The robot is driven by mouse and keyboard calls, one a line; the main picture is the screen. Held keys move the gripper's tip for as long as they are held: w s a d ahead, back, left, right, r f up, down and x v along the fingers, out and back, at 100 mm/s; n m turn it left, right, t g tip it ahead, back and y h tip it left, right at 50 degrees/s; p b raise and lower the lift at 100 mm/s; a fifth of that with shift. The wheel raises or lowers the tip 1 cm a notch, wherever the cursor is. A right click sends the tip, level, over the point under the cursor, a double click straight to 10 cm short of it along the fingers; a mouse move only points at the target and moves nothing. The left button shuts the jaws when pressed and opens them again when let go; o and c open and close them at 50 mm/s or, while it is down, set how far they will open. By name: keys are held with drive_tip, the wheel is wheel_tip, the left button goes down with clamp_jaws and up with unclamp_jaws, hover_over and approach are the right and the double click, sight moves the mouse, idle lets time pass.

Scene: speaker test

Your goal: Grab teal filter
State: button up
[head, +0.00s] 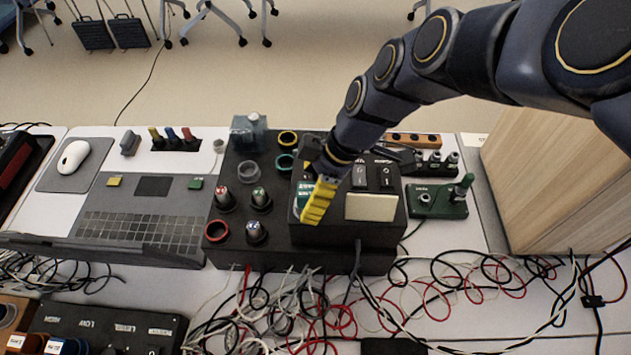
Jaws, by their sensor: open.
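A teal ring (278,165), which looks like the teal filter, sits on the dark box (270,212) in the middle of the table, just below a yellow ring (287,132). My gripper (313,206) reaches down from the upper right, with yellow finger pads over the box's raised panel. It is open, and I see nothing held in it. It is to the right of and below the teal ring in the picture, apart from it. My gripper partly hides the panel and a teal-and-white patch there.
A grey ring (240,171), a red-orange ring (207,231) and several knobs share the box. A translucent block (248,131) stands at its back. A laptop (140,221) lies left, a green device (437,204) right. Tangled cables (290,312) fill the front.

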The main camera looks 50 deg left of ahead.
drive_tip(key=shift+s+a+f, duration=0.2)
drive_tip(key=shift+f, duration=0.45)
clamp_jaws()
